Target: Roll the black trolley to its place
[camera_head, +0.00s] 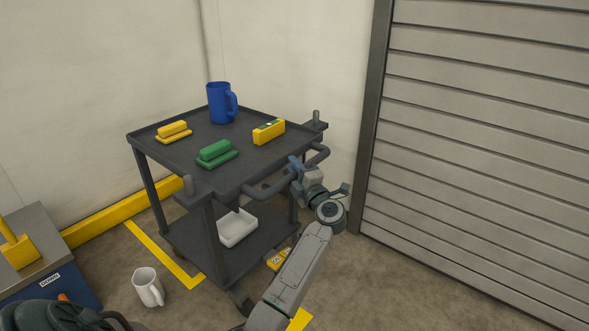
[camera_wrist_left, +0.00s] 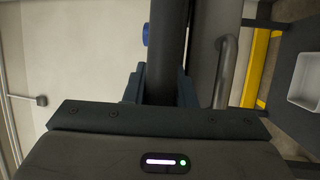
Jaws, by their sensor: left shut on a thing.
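The black trolley (camera_head: 220,189) stands in the corner by the pale wall, with a top tray and a lower shelf. Its push handle (camera_head: 262,191) runs along the side nearest me. My left gripper (camera_head: 297,172) is shut on the handle near its right end. In the left wrist view the dark handle bar (camera_wrist_left: 166,45) passes between the fingers (camera_wrist_left: 160,88). A yellow floor line (camera_head: 160,250) runs along the trolley's left side, and another piece (camera_head: 300,319) shows at the front right. Part of the marking is hidden by the trolley and my arm.
On the trolley are a blue jug (camera_head: 218,104), a yellow block (camera_head: 269,132), green (camera_head: 215,152) and yellow (camera_head: 173,131) stacked items, and a white bin (camera_head: 237,228) below. A shutter (camera_head: 480,130) is right.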

